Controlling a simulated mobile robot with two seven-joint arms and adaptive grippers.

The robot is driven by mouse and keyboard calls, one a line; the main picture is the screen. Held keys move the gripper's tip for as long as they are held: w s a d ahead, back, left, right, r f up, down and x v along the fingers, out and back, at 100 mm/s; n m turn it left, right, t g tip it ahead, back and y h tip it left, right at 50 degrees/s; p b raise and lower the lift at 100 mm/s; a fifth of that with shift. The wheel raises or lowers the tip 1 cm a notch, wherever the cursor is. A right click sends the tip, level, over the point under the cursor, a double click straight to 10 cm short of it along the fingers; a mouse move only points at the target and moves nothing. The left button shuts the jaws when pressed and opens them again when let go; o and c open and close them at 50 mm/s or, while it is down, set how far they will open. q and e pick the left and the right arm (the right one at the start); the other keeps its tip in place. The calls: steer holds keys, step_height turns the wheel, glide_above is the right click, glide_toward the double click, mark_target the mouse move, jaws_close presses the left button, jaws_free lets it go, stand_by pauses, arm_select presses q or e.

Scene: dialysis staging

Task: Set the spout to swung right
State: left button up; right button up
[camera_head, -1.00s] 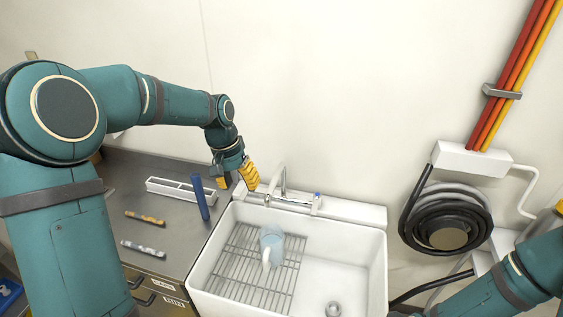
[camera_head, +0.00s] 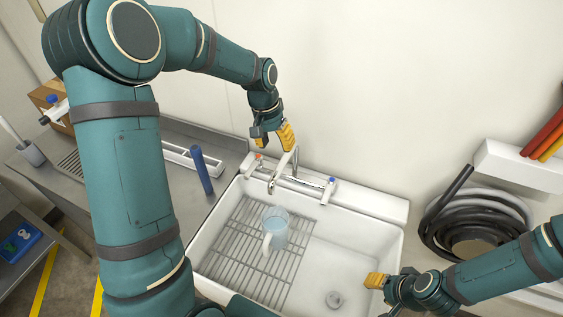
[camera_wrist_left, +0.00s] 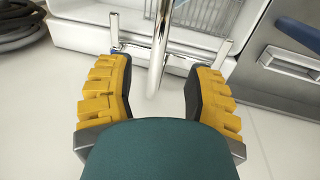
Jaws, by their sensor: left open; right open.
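The chrome spout (camera_head: 280,172) rises from the tap at the back of the white sink (camera_head: 355,228). Its outlet end points forward and left, over the wire rack side. My left gripper (camera_head: 274,142) is open, pointing down just above and behind the spout. In the left wrist view the spout (camera_wrist_left: 160,40) stands in line with the gap between the spread yellow fingers (camera_wrist_left: 158,78); contact is not visible. My right gripper (camera_head: 378,281) is open and empty by the sink's right front side.
A clear jug (camera_head: 274,228) with a pale handle stands on the wire rack (camera_head: 236,262) in the sink. Tap handles with red (camera_head: 257,157) and blue (camera_head: 332,181) marks flank the spout.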

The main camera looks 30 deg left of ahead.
mark_target(281, 163)
arm_select(q)
steer(key=f, duration=0.2)
steer(key=d+f, duration=0.1)
steer(key=f, duration=0.4)
steer(key=shift+w+d+f, duration=0.2)
steer(key=shift+d+f, duration=0.05)
steer(key=shift+f, duration=0.15)
jaws_close()
steer(key=shift+s, duration=0.1)
